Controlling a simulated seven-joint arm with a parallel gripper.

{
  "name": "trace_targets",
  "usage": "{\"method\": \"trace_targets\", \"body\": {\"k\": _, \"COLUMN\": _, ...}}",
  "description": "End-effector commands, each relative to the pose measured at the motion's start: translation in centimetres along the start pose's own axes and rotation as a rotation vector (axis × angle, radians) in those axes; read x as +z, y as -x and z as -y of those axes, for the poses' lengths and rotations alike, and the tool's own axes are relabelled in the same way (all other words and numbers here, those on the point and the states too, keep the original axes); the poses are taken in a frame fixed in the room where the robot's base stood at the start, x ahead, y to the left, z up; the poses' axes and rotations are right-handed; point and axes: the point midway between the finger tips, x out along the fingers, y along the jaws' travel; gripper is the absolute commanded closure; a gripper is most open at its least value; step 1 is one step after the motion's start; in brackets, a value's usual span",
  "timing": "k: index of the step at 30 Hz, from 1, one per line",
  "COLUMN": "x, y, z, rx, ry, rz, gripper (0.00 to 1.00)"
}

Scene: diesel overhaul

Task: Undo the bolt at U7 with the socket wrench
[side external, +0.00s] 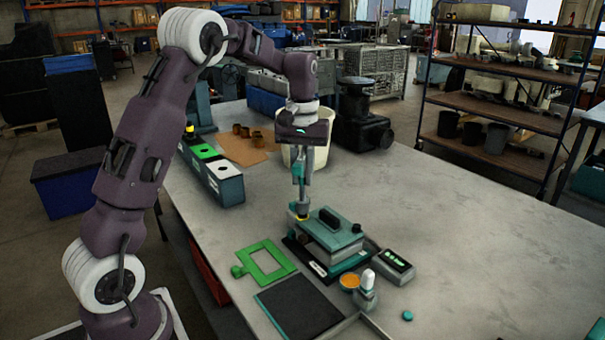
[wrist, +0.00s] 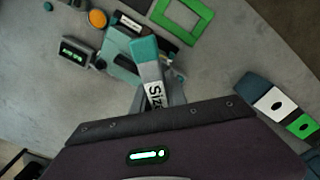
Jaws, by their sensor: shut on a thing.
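My gripper (side external: 300,160) points down over the table in the side external view. It is shut on the socket wrench (side external: 302,196), which hangs roughly upright below it. The wrench also shows in the wrist view (wrist: 149,62), with a teal part and a white label reading "Size". Its lower end is by a small yellow piece (side external: 300,217) at the back left corner of a teal block with a black handle (side external: 331,228). I cannot tell whether the wrench touches a bolt there. The bolt at U7 and its label cannot be made out.
A green frame (side external: 263,263) and a black mat (side external: 299,307) lie left and in front of the block. A small display box (side external: 388,266), an orange dish (side external: 349,282) and a white-topped bottle (side external: 366,290) stand right. The table's right is clear.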

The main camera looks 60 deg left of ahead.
Motion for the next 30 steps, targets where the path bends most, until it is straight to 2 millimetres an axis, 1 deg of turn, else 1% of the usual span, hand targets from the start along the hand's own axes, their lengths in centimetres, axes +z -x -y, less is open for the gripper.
{"method": "trace_targets", "body": {"k": 12, "x": -0.03, "y": 0.05, "z": 0.01, "rx": 0.000, "ry": -0.710, "rz": -0.002, "gripper": 1.00}}
{"method": "trace_targets", "body": {"k": 21, "x": 0.00, "y": 0.03, "z": 0.00, "rx": -0.001, "ry": -1.201, "rz": -0.002, "gripper": 1.00}}
{"method": "trace_targets", "body": {"k": 24, "x": 0.00, "y": 0.02, "z": 0.01, "rx": -0.002, "ry": -1.280, "rz": -0.001, "gripper": 1.00}}
{"method": "trace_targets", "body": {"k": 30, "x": 0.01, "y": 0.02, "z": -0.01, "rx": -0.002, "ry": -1.294, "rz": -0.001, "gripper": 1.00}}
